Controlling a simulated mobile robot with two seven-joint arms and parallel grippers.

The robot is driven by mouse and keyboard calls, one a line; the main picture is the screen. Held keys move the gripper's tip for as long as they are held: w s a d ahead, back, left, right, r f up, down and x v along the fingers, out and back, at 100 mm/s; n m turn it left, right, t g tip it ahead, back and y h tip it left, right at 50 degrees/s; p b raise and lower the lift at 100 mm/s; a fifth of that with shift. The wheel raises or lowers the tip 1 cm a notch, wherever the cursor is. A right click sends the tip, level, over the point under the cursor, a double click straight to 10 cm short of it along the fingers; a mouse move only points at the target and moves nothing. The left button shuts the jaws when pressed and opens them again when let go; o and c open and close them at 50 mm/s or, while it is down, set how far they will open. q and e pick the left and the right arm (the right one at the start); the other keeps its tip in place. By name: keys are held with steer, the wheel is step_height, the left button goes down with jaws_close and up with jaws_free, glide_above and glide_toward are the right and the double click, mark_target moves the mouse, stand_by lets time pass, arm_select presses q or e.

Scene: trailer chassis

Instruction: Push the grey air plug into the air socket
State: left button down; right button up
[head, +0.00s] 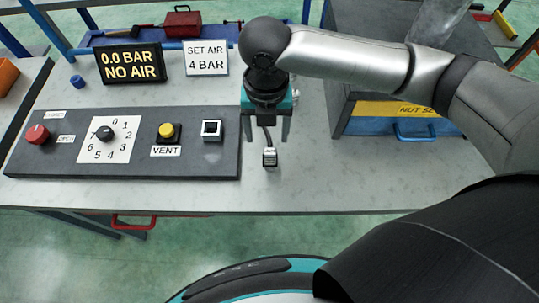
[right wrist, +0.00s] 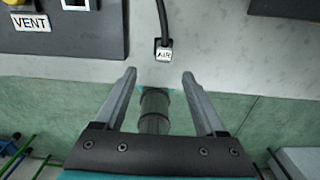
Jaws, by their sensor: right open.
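The grey air plug (head: 270,157), a small block with a white AIR label, sits on the grey bench near its front edge. A dark hose runs from it back under my right gripper (head: 266,139). In the right wrist view the plug (right wrist: 164,53) shows just past the open fingertips (right wrist: 159,73), roughly centred between them and not held. The air socket (head: 212,129), a white square frame with a dark opening, is at the right end of the dark panel, left of the gripper. In the right wrist view only part of the socket (right wrist: 76,4) shows. My left gripper is out of view.
The panel (head: 75,168) carries a red knob (head: 37,134), a numbered dial (head: 106,133) and a yellow VENT button (head: 167,131). A display (head: 132,64) reads 0.0 BAR NO AIR. A sign (head: 207,58) reads SET AIR 4 BAR. Bench around the plug (head: 300,185) is clear.

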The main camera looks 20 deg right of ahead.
glide_above(270, 151)
steer(key=f, duration=0.4)
steer(key=shift+s+a+f, duration=0.1)
steer(key=shift+s+a, duration=0.15)
steer(key=shift+a, duration=0.15)
steer(key=shift+d+f, duration=0.1)
steer(key=shift+f, duration=0.35)
steer(key=f, duration=0.3)
steer(key=shift+w+d+f+b, duration=0.15)
steer(key=shift+d+f+b, duration=0.2)
steer(key=shift+f, duration=0.5)
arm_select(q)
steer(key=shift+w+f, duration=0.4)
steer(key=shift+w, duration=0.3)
arm_select(e)
steer(key=shift+c, duration=1.2)
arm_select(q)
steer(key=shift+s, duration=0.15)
arm_select(e)
jaws_close()
